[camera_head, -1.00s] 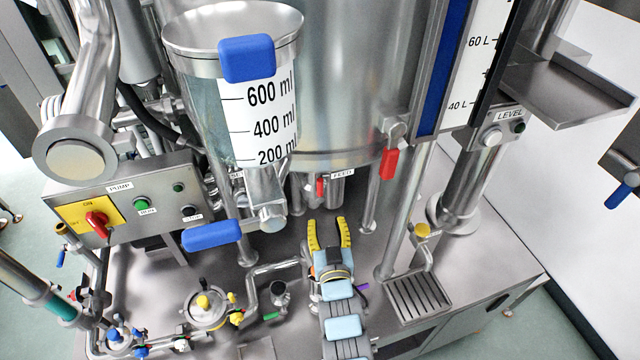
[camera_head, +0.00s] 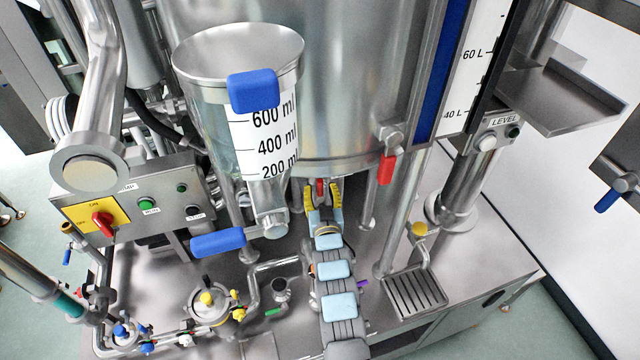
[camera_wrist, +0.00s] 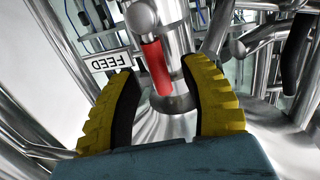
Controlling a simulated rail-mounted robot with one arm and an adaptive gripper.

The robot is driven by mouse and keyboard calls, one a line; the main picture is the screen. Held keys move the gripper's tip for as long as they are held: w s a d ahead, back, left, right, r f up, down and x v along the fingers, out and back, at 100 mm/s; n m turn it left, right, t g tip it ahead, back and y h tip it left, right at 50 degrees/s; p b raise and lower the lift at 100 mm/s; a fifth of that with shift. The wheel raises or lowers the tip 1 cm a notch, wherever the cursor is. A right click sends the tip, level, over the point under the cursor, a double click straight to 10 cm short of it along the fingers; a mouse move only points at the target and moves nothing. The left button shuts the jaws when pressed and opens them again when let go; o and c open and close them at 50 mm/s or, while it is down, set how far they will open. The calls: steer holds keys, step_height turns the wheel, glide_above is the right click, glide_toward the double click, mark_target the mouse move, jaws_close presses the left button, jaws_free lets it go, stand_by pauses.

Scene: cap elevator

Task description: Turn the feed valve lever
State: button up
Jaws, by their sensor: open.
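The feed valve lever is a short red handle (camera_wrist: 156,68) hanging from a steel valve (camera_wrist: 155,20) in the wrist view. A FEED label (camera_wrist: 110,62), upside down there, is beside it. In the head view the red lever (camera_head: 320,187) shows under the large tank. My gripper (camera_head: 323,192) is open, its yellow fingers (camera_wrist: 165,85) pointing at the lever. In the wrist view the lever appears in the gap between the fingers, with space on both sides. I cannot tell how deep between them it sits.
A measuring vessel (camera_head: 215,95) with a blue handle (camera_head: 218,242) stands to the left. Another red lever (camera_head: 387,168) hangs to the right. The large steel tank (camera_head: 345,80) is above, with support legs on either side. A drain grate (camera_head: 416,292) is at right.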

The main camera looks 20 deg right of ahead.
steer(key=shift+x, duration=0.8)
jaws_close()
